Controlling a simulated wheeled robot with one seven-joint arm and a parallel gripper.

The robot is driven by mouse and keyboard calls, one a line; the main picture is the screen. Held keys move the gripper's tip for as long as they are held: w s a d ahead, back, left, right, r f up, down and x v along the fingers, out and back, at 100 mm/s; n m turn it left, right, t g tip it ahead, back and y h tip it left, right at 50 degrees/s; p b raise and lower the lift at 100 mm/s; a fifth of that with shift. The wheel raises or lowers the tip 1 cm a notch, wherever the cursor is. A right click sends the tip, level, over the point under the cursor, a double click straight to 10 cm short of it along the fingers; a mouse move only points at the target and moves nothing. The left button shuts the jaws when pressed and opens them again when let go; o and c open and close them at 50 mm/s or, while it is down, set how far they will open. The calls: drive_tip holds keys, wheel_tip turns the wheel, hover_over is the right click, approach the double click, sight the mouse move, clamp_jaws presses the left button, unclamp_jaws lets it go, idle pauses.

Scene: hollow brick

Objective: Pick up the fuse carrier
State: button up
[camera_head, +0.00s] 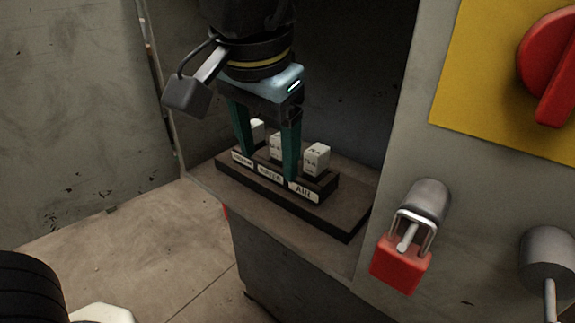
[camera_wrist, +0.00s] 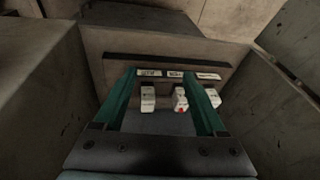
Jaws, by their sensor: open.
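Three white blocks, which look like fuse carriers, stand in a row on a dark labelled rack (camera_head: 340,222). In the head view they are the left block (camera_head: 258,128), the middle block (camera_head: 276,147) and the right block (camera_head: 316,158). My gripper (camera_head: 269,168) is open and points down over the rack, its green fingers around the middle block's place. In the wrist view, my gripper (camera_wrist: 158,76) has two blocks showing between its fingers, one plain (camera_wrist: 148,98) and one with a red mark (camera_wrist: 180,100). The third (camera_wrist: 215,97) is partly behind the right finger. Contact cannot be told.
The rack sits in a grey recess with walls close on both sides. A red padlock (camera_head: 401,265) hangs on the panel at right, below a red switch handle (camera_head: 548,65) on a yellow plate (camera_head: 480,65). A dark padlock (camera_head: 188,95) hangs left of my gripper.

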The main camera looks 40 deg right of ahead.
drive_tip(key=b, duration=0.4)
drive_tip(key=w+d+b, duration=0.1)
drive_tip(key=b, duration=0.3)
drive_tip(key=shift+w+d+f, duration=0.3)
drive_tip(key=b, duration=0.7)
hover_over(276, 149)
drive_tip(key=s, duration=0.1)
drive_tip(key=x, duration=0.1)
drive_tip(key=b+x, duration=0.1)
drive_tip(key=x, duration=0.1)
drive_tip(key=b+x, duration=0.1)
drive_tip(key=shift+w+d+f, duration=0.25)
drive_tip(key=shift+d, duration=0.1)
drive_tip(key=shift+r, duration=0.1)
clamp_jaws()
